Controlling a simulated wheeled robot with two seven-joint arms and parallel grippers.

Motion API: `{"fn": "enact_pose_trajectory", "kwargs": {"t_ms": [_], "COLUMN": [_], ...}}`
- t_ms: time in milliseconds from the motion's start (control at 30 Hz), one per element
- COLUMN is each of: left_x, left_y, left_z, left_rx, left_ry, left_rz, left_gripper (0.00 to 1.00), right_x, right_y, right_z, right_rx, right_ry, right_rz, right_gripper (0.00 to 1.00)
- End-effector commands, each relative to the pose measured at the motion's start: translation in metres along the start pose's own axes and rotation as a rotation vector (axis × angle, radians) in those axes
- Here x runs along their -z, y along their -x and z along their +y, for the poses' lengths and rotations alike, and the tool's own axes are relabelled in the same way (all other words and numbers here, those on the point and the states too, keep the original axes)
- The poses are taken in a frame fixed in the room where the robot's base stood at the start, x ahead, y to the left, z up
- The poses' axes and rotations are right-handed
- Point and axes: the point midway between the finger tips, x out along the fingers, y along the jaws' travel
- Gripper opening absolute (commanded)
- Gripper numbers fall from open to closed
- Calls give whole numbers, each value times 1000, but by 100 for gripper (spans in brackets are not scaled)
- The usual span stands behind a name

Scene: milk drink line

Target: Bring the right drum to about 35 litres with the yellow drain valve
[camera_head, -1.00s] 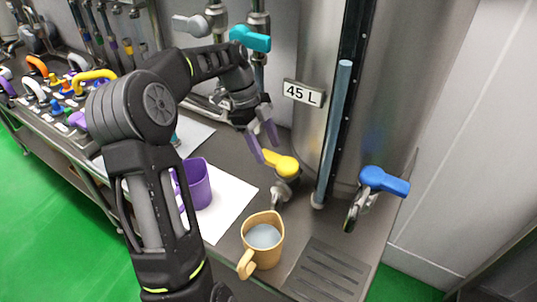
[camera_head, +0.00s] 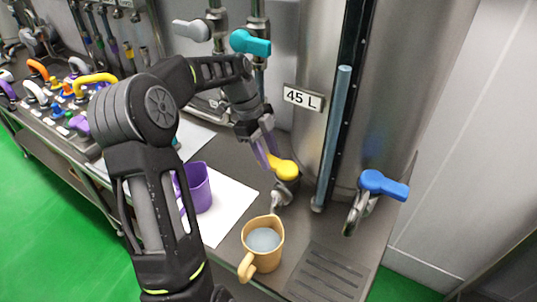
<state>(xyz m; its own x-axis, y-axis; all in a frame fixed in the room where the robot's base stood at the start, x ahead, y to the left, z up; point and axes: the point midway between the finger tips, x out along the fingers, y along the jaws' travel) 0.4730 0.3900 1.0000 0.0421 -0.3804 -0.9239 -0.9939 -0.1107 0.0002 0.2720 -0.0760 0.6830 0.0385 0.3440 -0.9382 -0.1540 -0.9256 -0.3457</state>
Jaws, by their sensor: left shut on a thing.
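The steel drum (camera_head: 400,100) stands at the right with a sign reading 45 L (camera_head: 303,97). A sight tube (camera_head: 331,140) runs up its front, and its blue-grey column reaches a little above the sign. The yellow drain valve (camera_head: 286,170) sits low at the drum's left front. My left gripper (camera_head: 268,162) has its purple fingers shut on the yellow handle's left end, partly hiding it. A tan jug (camera_head: 263,258) with pale liquid stands below the valve's spout. My right gripper is not in view.
A blue valve (camera_head: 383,184) is at the drum's right front, above a slotted drain grate (camera_head: 325,272). A purple jug (camera_head: 197,187) stands on a white sheet (camera_head: 228,205), partly behind my arm. A teal valve (camera_head: 250,42) is higher up.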

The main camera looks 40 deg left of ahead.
Motion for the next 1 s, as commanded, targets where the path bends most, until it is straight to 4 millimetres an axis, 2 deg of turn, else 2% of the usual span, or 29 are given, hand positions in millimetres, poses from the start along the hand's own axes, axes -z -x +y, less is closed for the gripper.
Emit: {"fn": "enact_pose_trajectory", "kwargs": {"t_ms": [167, 1000], "left_x": [0, 0], "left_y": [0, 1], "left_z": [0, 0], "left_rx": [1, 1], "left_ry": [0, 0], "left_rz": [0, 0], "left_gripper": [0, 0], "right_x": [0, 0], "right_y": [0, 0], "right_z": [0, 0], "right_rx": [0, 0], "right_ry": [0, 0], "right_rz": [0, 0], "right_gripper": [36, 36]}}
